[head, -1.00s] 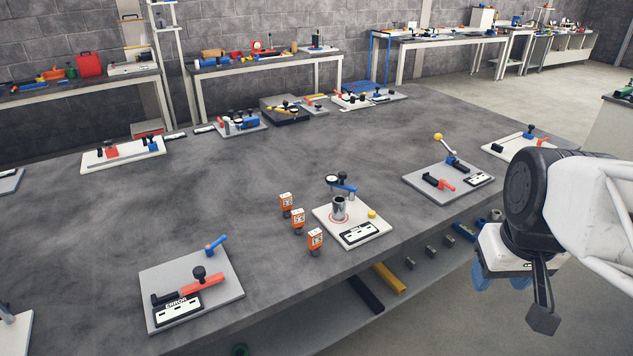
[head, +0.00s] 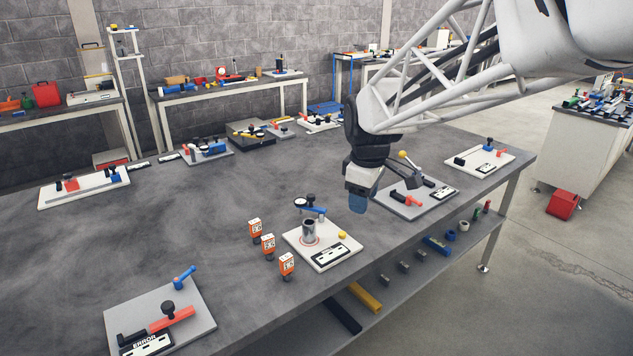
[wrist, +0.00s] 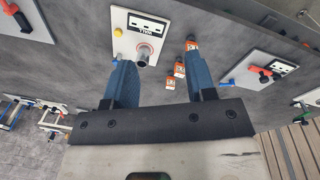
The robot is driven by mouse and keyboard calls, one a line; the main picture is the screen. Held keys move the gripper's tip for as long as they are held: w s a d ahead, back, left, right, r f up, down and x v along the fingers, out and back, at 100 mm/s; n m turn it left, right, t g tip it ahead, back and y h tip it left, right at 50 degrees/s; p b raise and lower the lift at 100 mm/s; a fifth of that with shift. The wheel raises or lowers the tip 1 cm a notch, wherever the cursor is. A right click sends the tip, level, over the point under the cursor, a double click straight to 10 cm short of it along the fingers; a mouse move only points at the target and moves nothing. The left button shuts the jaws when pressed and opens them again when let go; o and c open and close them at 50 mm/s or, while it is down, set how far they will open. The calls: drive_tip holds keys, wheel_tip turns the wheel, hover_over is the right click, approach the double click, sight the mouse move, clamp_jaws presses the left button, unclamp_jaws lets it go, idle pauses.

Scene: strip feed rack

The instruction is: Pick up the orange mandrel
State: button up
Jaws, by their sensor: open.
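Three small orange pieces with white number labels and dark lower ends stand in a slanting row on the grey bench: the far one (head: 255,228), the middle one (head: 268,244) and the near one (head: 287,265). I cannot tell which is the orange mandrel. My gripper (head: 360,201) is open and empty above the bench, to the right of the row. In the wrist view its blue fingers (wrist: 157,55) are spread. The orange pieces show there too (wrist: 179,69), close to the right finger, which seems to overlap one in the picture.
A white plate (head: 345,252) with a silver cylinder (head: 309,231), a blue clamp arm and a yellow knob is right of the row. The bench's left middle is clear.

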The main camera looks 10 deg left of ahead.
drive_tip(key=w+a+f+n, duration=0.3)
drive_tip(key=w+a+n, duration=0.15)
drive_tip(key=a, duration=0.35)
drive_tip(key=w+a+f+n, duration=0.3)
drive_tip(key=w+a, duration=0.3)
drive_tip(key=a, duration=0.1)
drive_tip(key=n+g, duration=0.1)
drive_tip(key=n, duration=0.5)
hover_over(255, 221)
drive_tip(key=f, duration=1)
drive_tip(key=shift+a, duration=0.2)
drive_tip(key=shift+f, duration=0.15)
drive_tip(key=shift+f, duration=1.2)
drive_tip(key=shift+f, duration=0.1)
drive_tip(key=shift+d+f, duration=0.15)
drive_tip(key=shift+f, duration=2.35)
clamp_jaws()
